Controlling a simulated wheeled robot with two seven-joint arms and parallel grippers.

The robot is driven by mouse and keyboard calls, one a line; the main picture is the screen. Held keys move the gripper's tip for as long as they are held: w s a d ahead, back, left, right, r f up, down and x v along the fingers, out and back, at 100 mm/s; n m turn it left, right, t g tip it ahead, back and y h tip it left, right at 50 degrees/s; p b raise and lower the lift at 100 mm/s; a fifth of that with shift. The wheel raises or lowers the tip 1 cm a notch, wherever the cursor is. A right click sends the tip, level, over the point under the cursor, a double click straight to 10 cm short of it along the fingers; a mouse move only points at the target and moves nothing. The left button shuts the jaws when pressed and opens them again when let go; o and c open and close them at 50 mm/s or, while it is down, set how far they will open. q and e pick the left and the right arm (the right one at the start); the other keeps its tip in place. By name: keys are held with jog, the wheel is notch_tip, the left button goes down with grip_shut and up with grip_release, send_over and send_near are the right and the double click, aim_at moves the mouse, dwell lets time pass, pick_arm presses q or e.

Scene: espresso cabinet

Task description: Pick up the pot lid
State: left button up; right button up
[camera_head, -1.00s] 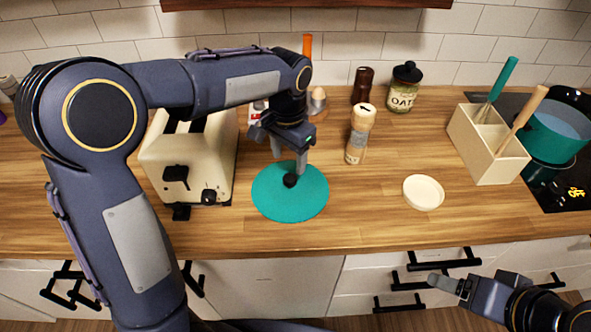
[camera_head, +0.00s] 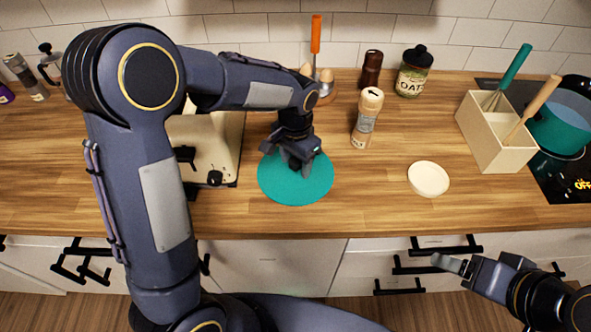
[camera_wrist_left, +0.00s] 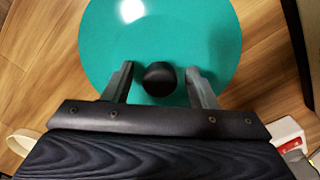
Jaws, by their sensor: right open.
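The pot lid (camera_head: 291,191) is a round teal disc lying flat on the wooden counter in the head view. In the left wrist view the pot lid (camera_wrist_left: 215,50) fills the upper middle, with a round black knob (camera_wrist_left: 159,78) at its centre. In the left wrist view my left gripper (camera_wrist_left: 160,84) is open, with one finger on each side of the knob and gaps between. My right gripper (camera_head: 450,264) is open and empty, in front of the counter at lower right.
A cream toaster (camera_head: 215,150) stands close left of the lid. A pepper grinder (camera_head: 366,120) stands behind right, and a small white dish (camera_head: 428,179) lies to the right. A utensil box (camera_head: 490,145) and teal pot (camera_head: 560,130) are further right. The counter between lid and dish is clear.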

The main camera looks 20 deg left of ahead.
pick_arm(q)
jog(key=c, duration=0.9)
jog(key=shift+c, duration=0.8)
jog(key=shift+r, duration=0.15)
